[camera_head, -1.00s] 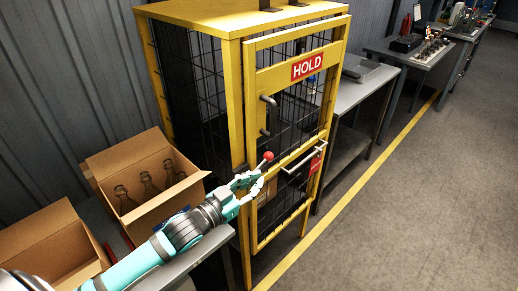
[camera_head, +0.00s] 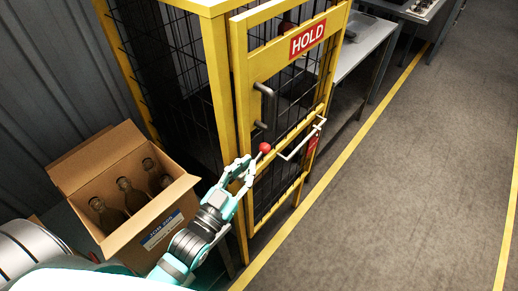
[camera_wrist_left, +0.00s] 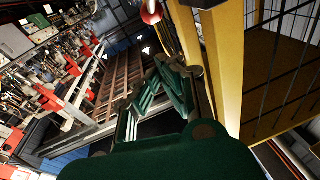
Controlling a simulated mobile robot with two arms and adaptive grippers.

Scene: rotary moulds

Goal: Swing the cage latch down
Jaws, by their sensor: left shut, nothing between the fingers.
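The yellow cage (camera_head: 215,70) has dark wire mesh and a door with a red HOLD sign (camera_head: 307,39). A red ball knob (camera_head: 264,148), apparently the end of the cage latch, sticks out near the door's left edge at mid height. The red ball also shows at the top of the left wrist view (camera_wrist_left: 151,12). My left gripper (camera_head: 243,168) is shut and empty, just below and left of the knob, close to the yellow post. Its fingers hide part of the latch; I cannot tell whether they touch it. My right gripper is out of view.
A grey pull handle (camera_head: 263,106) and a pale bent bar (camera_head: 302,139) stand out from the cage front. An open cardboard box (camera_head: 160,225) with several bottles is left of my arm. A grey table (camera_head: 365,45) stands behind. The floor (camera_head: 420,170) at right is clear.

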